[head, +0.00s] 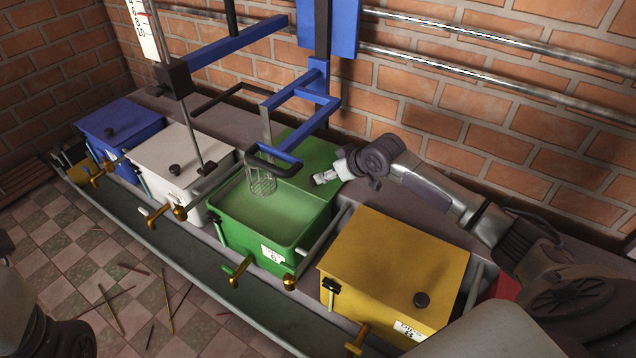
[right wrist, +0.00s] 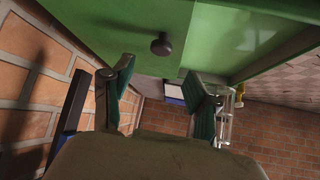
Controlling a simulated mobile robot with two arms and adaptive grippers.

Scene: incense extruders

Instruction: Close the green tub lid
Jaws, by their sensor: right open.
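The green tub (head: 240,237) stands in the middle of the row, its top largely uncovered. Its green lid (head: 308,156) is at the tub's back, towards the wall. In the right wrist view the green lid (right wrist: 110,22) carries a dark round knob (right wrist: 161,46), with the tub's open part beside it. My right gripper (head: 322,179) is beside the lid's right side in the head view. Its two fingers (right wrist: 160,95) are apart and empty, and the knob shows beyond the gap between them. My left gripper is not in view.
A wire basket (head: 262,183) hangs over the green tub's opening from a blue frame (head: 300,95). A yellow tub (head: 390,265) stands at right, with white (head: 180,150) and blue (head: 120,120) tubs at left. A brick wall (head: 420,110) with pipes runs behind.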

